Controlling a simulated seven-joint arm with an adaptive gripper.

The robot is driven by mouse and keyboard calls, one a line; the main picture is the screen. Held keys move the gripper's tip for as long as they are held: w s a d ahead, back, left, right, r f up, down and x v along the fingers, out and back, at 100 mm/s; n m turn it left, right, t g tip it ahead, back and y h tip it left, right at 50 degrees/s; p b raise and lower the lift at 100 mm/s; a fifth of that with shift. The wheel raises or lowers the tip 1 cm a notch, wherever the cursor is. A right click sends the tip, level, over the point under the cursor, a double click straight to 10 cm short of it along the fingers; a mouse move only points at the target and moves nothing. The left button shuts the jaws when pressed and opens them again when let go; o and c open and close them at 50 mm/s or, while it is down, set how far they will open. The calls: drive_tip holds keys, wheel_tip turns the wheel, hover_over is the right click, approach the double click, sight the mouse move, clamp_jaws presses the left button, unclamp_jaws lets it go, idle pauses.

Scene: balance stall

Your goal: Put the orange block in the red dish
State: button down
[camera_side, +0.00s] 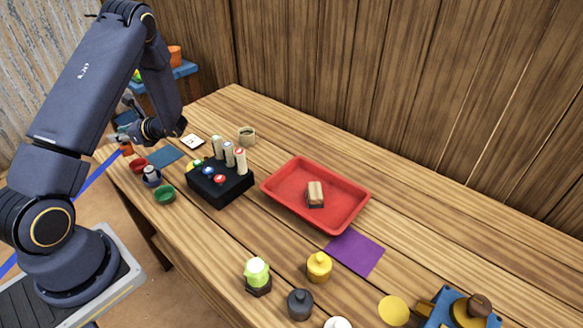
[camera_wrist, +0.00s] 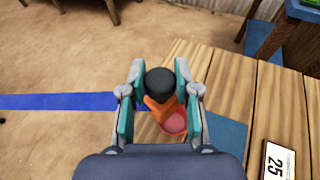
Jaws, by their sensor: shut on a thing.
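The orange block (camera_wrist: 158,112) has a dark rounded top and sits between my gripper's fingers in the wrist view. My gripper (camera_wrist: 160,92) is shut on it. In the side view the orange block (camera_side: 127,150) shows small below my gripper (camera_side: 123,140), at the far left end of the table. The red dish (camera_side: 139,164) is close beside it, slightly nearer the camera. In the wrist view the red dish (camera_wrist: 175,125) shows partly behind the block, which hides some of it. I cannot tell how high the block is above the table.
A black rack (camera_side: 221,190) holds upright pegs. A red tray (camera_side: 348,212) holds a wood-and-black block (camera_side: 315,195). A card marked 25 (camera_wrist: 279,160) lies right.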

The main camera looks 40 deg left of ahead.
sight(130, 145)
drive_tip(key=shift+w+a+f, duration=0.25)
drive_tip(key=shift+f, duration=0.7)
drive_tip(key=shift+w+a+f, duration=0.25)
drive_tip(key=shift+a+f, duration=0.05)
drive_tip(key=shift+f, duration=0.65)
drive_tip(key=shift+w+a+f, duration=0.25)
drive_tip(key=shift+f, duration=0.7)
drive_tip(key=shift+f, duration=0.1)
drive_tip(key=c, duration=0.8)
unclamp_jaws()
drive_tip(key=shift+c, duration=0.2)
